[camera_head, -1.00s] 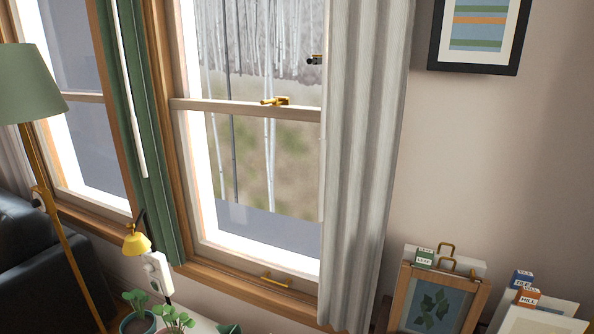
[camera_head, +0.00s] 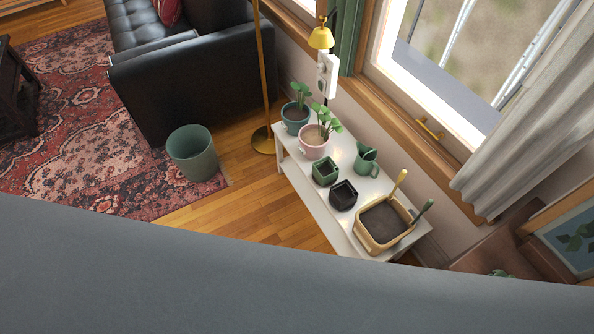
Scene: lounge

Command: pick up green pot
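A small square dark-green pot (camera_head: 325,173) stands upright on a low white table (camera_head: 309,203) below the window. A black square pot (camera_head: 343,195) stands close beside it toward the lower right. A pink pot (camera_head: 313,144) with a leafy plant stands just behind it. A teal round pot (camera_head: 294,124) with another plant stands at the table's far end. A green watering can (camera_head: 366,160) is to the right of the small green pot. Neither of my grippers is in view.
A wooden tray of soil (camera_head: 371,244) with two upright tool handles occupies the near end. A floor lamp (camera_head: 266,90), green bin (camera_head: 193,153) and black sofa (camera_head: 190,85) are to the left. Wooden floor (camera_head: 262,209) is clear left of the table. A curtain (camera_head: 520,130) hangs at right.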

